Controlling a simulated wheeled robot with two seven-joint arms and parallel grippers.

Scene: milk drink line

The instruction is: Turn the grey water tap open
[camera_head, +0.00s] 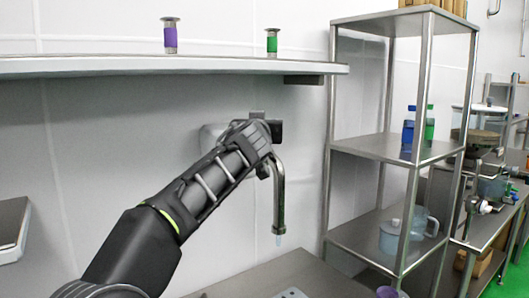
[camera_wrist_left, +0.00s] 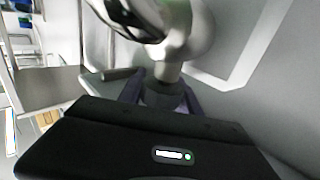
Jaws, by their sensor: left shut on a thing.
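The grey water tap is on the wall under the long shelf; its spout (camera_head: 279,200) hangs down in the head view. A short pale-blue bit (camera_head: 278,240) shows just below the spout's end; I cannot tell whether it is water. My left arm reaches across in front of the tap and hides much of its body. In the left wrist view my left gripper (camera_wrist_left: 160,93) is shut on the tap's handle, close under the shiny tap body (camera_wrist_left: 186,30). The handle is mostly hidden between the fingers. My right gripper is not in view.
A steel shelf (camera_head: 150,66) runs above the arm, with a purple-banded (camera_head: 170,37) and a green-banded metal piece (camera_head: 271,42) on it. A steel rack (camera_head: 415,150) with blue and green bottles and a jug stands close at right. A metal counter (camera_head: 300,272) lies below.

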